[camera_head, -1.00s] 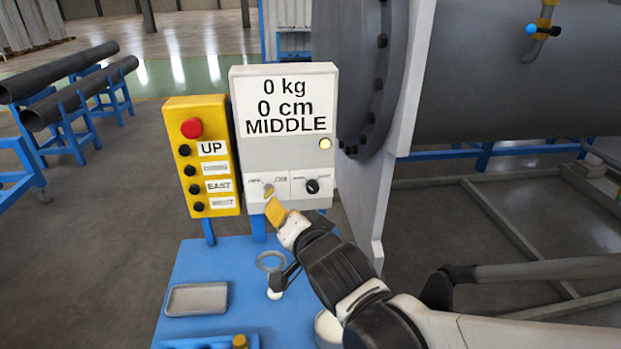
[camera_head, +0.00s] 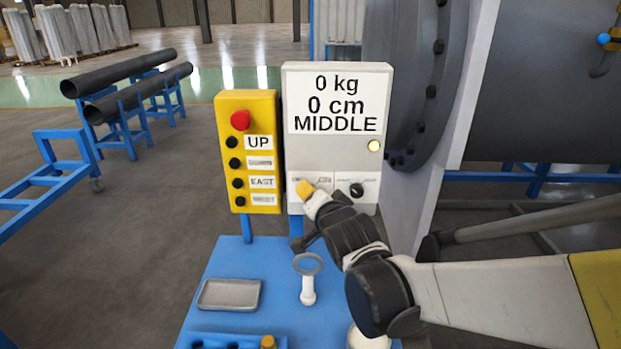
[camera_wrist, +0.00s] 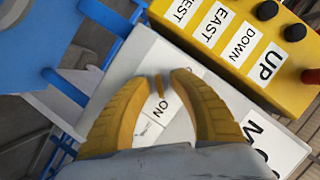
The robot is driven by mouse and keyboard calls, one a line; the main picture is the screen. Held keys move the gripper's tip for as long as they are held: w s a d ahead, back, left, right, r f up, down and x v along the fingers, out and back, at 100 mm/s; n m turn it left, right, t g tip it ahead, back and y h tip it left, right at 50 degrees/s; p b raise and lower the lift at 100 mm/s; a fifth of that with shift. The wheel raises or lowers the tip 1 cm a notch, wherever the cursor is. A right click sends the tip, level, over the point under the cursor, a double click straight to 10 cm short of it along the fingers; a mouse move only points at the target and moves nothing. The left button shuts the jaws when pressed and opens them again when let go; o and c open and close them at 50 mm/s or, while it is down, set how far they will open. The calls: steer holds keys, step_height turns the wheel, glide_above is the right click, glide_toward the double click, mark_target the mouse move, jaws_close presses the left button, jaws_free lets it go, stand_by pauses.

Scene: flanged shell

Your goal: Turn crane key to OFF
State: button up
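The white crane control box (camera_head: 335,155) stands behind the blue table and reads "0 kg, 0 cm, MIDDLE"; its yellow lamp (camera_head: 374,146) looks lit. The crane key (camera_wrist: 160,86) shows in the wrist view as a thin yellowish edge beside the "ON" label (camera_wrist: 164,105). My gripper (camera_head: 305,189) is at the lower left of the box face and hides the key in the head view. In the wrist view my gripper (camera_wrist: 162,78) has its two yellow fingers apart, one on each side of the key, with small gaps showing.
A black knob (camera_head: 356,190) sits right of the key on the box. A yellow button pendant (camera_head: 249,150) with a red stop button stands close on the left. The blue table (camera_head: 240,265) below carries a grey tray (camera_head: 229,294) and a ring-topped white stand (camera_head: 308,285).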

jaws_close()
steer(key=shift+r+n+g+h+p, duration=0.1)
steer(key=shift+n+g+h+p, duration=0.2)
steer(key=shift+n+h+p, duration=0.6)
steer(key=n+h+p, duration=0.1)
steer(key=n, duration=0.2)
steer(key=shift+a+n+h, duration=0.1)
steer(key=shift+n+h, duration=0.2)
steer(key=shift+h, duration=0.1)
steer(key=n+h, duration=0.2)
steer(key=n, duration=0.1)
steer(key=shift+n, duration=0.4)
steer(key=n+h, duration=0.2)
steer(key=shift+n+h+b, duration=0.3)
steer(key=shift+n+b, duration=0.05)
steer(key=shift+n, duration=0.05)
